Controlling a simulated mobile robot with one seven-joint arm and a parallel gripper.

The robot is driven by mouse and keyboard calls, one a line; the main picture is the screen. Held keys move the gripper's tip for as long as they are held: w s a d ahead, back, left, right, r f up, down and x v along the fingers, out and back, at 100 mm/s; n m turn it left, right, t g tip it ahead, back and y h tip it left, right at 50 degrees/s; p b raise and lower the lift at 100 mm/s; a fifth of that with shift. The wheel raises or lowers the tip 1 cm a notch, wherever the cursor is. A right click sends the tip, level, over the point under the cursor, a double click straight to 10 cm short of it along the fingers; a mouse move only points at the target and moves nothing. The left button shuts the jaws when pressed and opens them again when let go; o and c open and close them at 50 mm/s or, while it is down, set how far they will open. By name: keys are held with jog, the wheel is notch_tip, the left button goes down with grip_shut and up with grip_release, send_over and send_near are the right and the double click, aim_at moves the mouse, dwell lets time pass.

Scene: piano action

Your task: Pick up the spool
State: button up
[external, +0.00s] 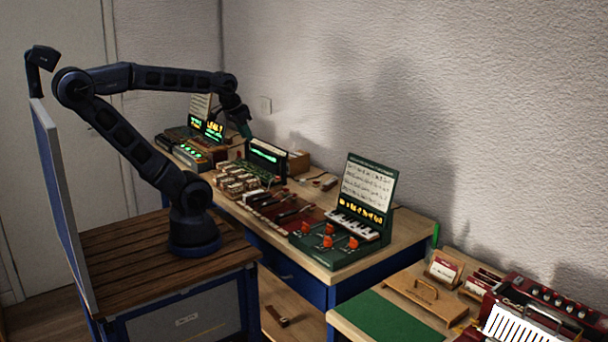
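My arm reaches from its base across to the far part of the workbench (410,232). My gripper (245,130) is at the end of the arm, pointing down, above the device with a green-lit display (266,157). It is small and dark in this view, and I cannot tell whether its fingers are open or shut. A teal part shows at its tip; I cannot tell whether it is a finger or something held. I cannot make out a spool for certain among the small parts on the bench.
A green keyboard device with a raised sheet panel (368,184) stands at the bench's right end. Rows of small wooden blocks (238,182) and red strips lie left of it. A wooden tray (427,297), green mat (385,319) and red accordion (530,312) are on the nearer table.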

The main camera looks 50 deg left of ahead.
dwell(0.4)
jog(key=shift+o, duration=1.3)
jog(key=shift+w, duration=0.1)
